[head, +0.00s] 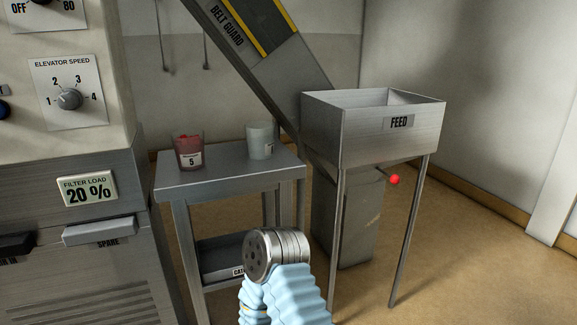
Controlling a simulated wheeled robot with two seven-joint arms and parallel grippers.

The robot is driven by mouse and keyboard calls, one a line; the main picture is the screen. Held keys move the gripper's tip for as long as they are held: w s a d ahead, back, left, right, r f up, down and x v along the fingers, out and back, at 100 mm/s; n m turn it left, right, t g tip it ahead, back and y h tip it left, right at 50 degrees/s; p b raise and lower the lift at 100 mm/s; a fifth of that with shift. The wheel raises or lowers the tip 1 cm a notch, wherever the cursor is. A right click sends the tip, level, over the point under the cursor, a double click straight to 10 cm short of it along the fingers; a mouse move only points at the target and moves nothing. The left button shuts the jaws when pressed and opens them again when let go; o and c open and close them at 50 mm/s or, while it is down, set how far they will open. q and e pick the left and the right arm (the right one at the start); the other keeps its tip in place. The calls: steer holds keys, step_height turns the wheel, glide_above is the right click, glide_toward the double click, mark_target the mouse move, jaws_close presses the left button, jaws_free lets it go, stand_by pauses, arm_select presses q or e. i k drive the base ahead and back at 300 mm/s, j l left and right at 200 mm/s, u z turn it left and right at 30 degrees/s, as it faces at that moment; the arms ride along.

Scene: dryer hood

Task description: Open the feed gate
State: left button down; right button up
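The metal feed hopper (374,133) stands on thin legs right of centre, with a FEED label on its front wall. A red ball knob (394,179) sits on a short thin rod under the hopper, near its front right leg; I take this as the feed gate's handle. The gate plate itself cannot be made out. A part of one of my arms, with a blue ribbed sleeve and a round metal end, rises at the bottom centre, apart from the knob. No gripper fingers show in the head view.
A metal side table (228,176) holds a cup of red stuff (188,153) labelled 5 and a pale cup (260,141). A control cabinet (70,140) stands at the left. A sloping belt guard (257,40) runs down behind the hopper. Floor right of the hopper is clear.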

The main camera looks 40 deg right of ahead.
mark_target(394, 179)
steer(key=z, duration=2.15)
